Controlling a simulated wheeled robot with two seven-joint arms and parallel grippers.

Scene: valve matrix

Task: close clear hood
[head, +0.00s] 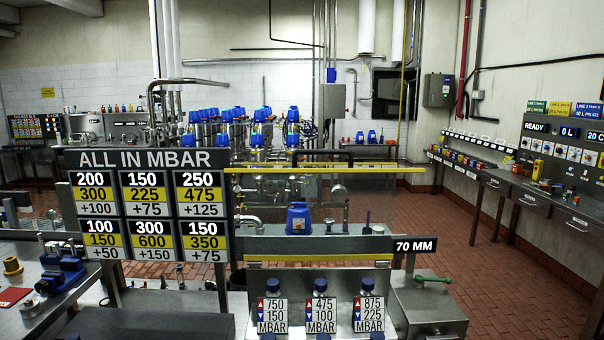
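A clear panel with a yellow strip (310,170) along its top edge stands behind the steel bench unit in the middle of the head view; it looks like the clear hood. It seems raised, but its see-through faces are hard to make out and I cannot tell its exact angle. A second yellow strip (320,257) runs lower down, just above the front panel. Below it, the steel front panel (262,274) carries several blue-capped valves with MBAR labels. Neither of my grippers shows in this view.
A dark sign (150,159) headed ALL IN MBAR stands left of the hood. A steel box (430,305) with a green handle stands at the right. Open tiled floor (500,270) lies further right.

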